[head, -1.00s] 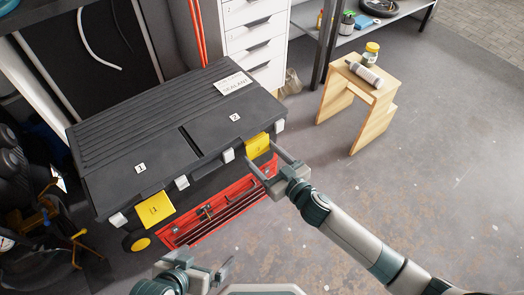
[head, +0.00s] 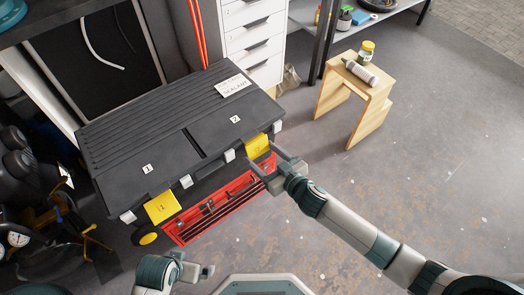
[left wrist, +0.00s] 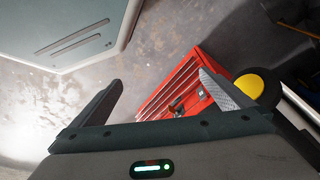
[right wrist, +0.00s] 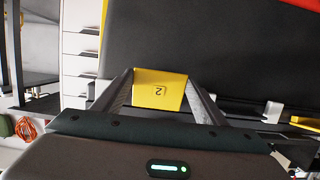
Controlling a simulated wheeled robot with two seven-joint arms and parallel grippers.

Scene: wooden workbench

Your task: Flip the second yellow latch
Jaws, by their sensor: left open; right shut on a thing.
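The black tool chest (head: 165,125) has a ridged lid with number labels 1 and 2. Its second yellow latch (head: 257,146) is on the front edge at the right, and it also shows in the right wrist view (right wrist: 160,90), marked 2. My right gripper (head: 269,162) is shut on this latch, with one finger on each side of it. The first yellow latch (head: 161,207) is on the front edge at the left, apart from both grippers. My left gripper (left wrist: 160,95) is open and empty, low in front of the chest; it is partly visible in the head view (head: 207,271).
A red tool tray (head: 215,207) lies below the chest's front edge. White clips (head: 186,181) sit along that edge. A wooden step stool (head: 355,95) with a tube and jar stands at the right. White drawers (head: 252,40) stand behind.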

